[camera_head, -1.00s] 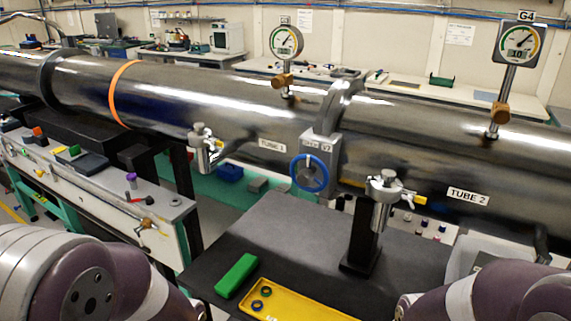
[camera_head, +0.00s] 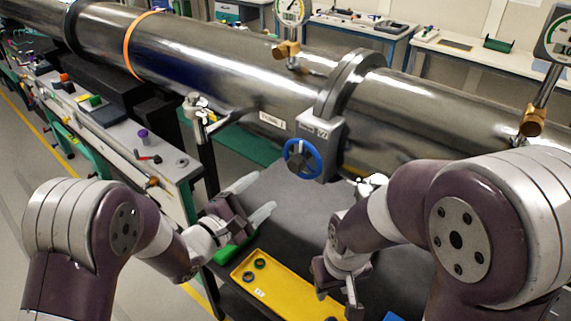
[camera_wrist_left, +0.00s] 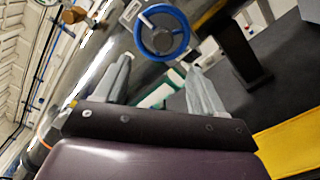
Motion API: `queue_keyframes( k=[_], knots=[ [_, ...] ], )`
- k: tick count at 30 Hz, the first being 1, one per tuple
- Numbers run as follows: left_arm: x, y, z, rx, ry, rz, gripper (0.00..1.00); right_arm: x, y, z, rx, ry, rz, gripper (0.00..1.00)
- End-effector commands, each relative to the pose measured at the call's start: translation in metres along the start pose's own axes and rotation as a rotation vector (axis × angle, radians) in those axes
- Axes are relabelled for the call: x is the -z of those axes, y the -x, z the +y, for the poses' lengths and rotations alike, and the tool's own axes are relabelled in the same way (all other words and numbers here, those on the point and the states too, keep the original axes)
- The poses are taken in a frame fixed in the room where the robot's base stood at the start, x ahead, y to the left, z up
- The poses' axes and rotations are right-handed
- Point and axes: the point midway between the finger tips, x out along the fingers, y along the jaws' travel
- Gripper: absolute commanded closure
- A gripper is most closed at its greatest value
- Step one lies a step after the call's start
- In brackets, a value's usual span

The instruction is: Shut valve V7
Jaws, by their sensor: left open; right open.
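Valve V7 is a grey box (camera_head: 325,140) under the flange between the tubes, with a blue handwheel (camera_head: 302,159) on its front. The handwheel also shows in the left wrist view (camera_wrist_left: 162,33), beyond my left fingertips and roughly between them. My left gripper (camera_head: 254,197) is open and empty, below and left of the handwheel, apart from it. Its two pale fingers (camera_wrist_left: 165,75) point toward the wheel in the left wrist view. My right gripper (camera_head: 336,288) is low over the table by the yellow tray, pointing down, with its fingers partly hard to make out.
A dark table (camera_head: 295,205) lies below the valve. A yellow tray (camera_head: 280,285) with green and dark rings and a partly hidden green block (camera_head: 232,248) sit on it. Gauges (camera_head: 290,15) stand on the tube (camera_head: 215,75). A cart (camera_head: 120,135) is at left.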

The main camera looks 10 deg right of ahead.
Motion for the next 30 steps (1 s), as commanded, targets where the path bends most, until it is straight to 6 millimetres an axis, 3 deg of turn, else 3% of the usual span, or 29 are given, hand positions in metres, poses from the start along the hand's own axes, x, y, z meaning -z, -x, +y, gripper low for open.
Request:
queue_keyframes(
  k=[6, 12, 18, 26, 28, 30],
  knots=[
    [-0.004, -0.057, 0.003, 0.002, -0.001, -0.001, 0.31, 0.003, 0.024, 0.0, 0.0, 0.0, 0.0, 0.57],
    [-0.002, -0.096, 0.001, 0.002, -0.002, 0.001, 0.31, 0.004, 0.036, 0.0, 0.0, 0.0, 0.0, 0.57],
    [0.0, -0.111, 0.0, 0.001, -0.003, 0.003, 0.31, 0.005, 0.039, 0.0, 0.0, 0.0, 0.0, 0.57],
    [0.0, -0.113, -0.001, 0.001, -0.003, 0.003, 0.31, 0.005, 0.038, 0.0, 0.0, 0.0, 0.0, 0.57],
    [0.0, -0.113, -0.001, 0.001, -0.003, 0.003, 0.47, 0.005, 0.038, 0.0, 0.0, 0.0, 0.0, 0.57],
    [0.0, -0.113, 0.0, 0.001, -0.003, 0.003, 0.7, 0.005, 0.038, 0.0, 0.0, 0.0, 0.0, 0.57]
  ],
)
